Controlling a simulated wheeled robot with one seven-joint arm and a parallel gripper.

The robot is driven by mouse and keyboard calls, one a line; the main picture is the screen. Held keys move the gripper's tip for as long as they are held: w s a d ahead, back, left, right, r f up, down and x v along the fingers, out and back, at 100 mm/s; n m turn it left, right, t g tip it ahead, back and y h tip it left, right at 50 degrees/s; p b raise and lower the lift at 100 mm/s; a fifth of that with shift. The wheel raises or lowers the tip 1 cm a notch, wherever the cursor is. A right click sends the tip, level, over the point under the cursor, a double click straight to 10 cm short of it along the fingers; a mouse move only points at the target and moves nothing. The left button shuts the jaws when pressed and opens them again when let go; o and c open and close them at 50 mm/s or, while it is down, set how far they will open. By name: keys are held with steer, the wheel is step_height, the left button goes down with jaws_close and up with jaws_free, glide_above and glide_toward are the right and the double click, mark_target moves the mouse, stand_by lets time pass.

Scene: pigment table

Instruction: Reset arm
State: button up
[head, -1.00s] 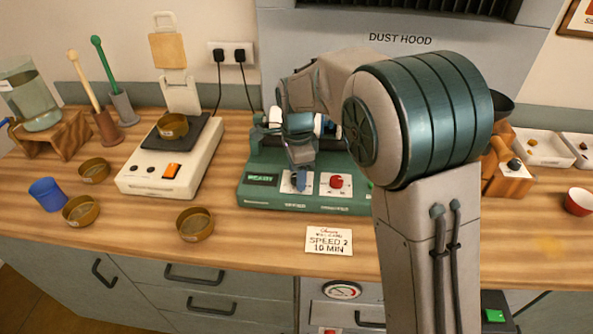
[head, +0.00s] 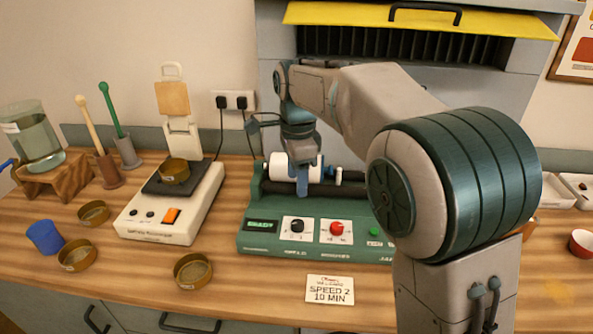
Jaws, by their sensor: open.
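My gripper (head: 303,186) hangs pointing down over the green roller machine (head: 262,222), near a white jar (head: 284,167) lying on the machine's black rollers. Its blue fingers are small in the head view and nothing shows held between them. The fingers overlap the jar's right part in the picture; I cannot tell whether they touch it. My arm reaches across from the right and covers the machine's right end. The machine's front has a green display, a black knob (head: 297,226), a red knob (head: 337,229) and a green button (head: 374,231).
A white scale (head: 150,221) with a brass dish (head: 174,171) stands left. A card (head: 330,289) lies in front of the machine. The dust hood with its yellow sash (head: 345,17) is behind.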

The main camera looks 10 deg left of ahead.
steer(key=shift+r, duration=0.55)
steer(key=s+d+f+n+t, duration=0.1)
steer(key=s+d+f+n, duration=0.2)
steer(key=s+d+n, duration=0.3)
steer(key=s+d+f+n+t, duration=0.2)
steer(key=s+d+f+n, duration=0.2)
steer(key=s+d, duration=1)
steer(key=d+n, duration=0.3)
steer(key=d, duration=0.1)
steer(key=shift+s+f, duration=0.2)
steer(key=shift+s, duration=0.15)
steer(key=shift+w, duration=0.1)
